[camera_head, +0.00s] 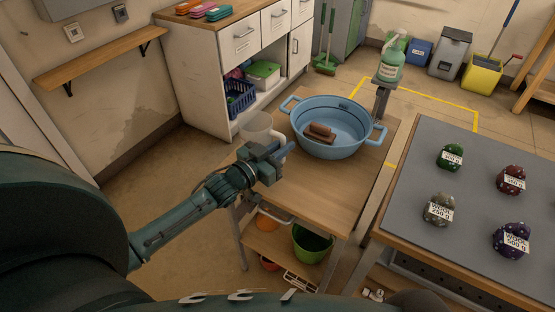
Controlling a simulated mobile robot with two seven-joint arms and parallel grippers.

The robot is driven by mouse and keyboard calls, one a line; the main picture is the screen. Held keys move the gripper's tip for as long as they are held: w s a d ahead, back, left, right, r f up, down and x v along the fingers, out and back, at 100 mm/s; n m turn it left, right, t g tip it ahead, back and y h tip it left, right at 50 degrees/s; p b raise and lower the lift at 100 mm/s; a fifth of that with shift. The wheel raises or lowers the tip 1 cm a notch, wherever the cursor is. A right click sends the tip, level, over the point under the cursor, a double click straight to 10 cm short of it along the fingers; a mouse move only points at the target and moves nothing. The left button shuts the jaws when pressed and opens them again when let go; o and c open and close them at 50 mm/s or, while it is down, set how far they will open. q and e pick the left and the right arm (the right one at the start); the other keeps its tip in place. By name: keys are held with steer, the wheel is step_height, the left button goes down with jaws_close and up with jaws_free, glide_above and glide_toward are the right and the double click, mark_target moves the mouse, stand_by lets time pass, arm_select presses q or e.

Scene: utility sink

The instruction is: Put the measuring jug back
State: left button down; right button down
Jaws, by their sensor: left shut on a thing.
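The measuring jug (256,126) is a pale, see-through vessel at the left edge of the wooden table (318,190). My left gripper (278,156) is shut on it, in front of the jug, and hides its lower part. A white piece, perhaps its handle, shows at the right of the jaws. I cannot tell whether the jug touches the table. My right gripper is not in view.
A blue two-handled basin (331,143) with a brown block (319,133) inside stands behind the gripper. A green bottle (390,66) is on a grey support beyond. The front tabletop is clear. A grey-topped table (470,190) with several labelled lumps stands right.

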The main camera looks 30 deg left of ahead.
mark_target(282, 161)
arm_select(q)
steer(key=shift+f, duration=2.05)
steer(key=shift+f+b, duration=0.25)
steer(key=shift+b, duration=0.1)
steer(key=c, duration=1.5)
jaws_free()
steer(key=shift+o, duration=0.2)
steer(key=shift+r, duration=0.1)
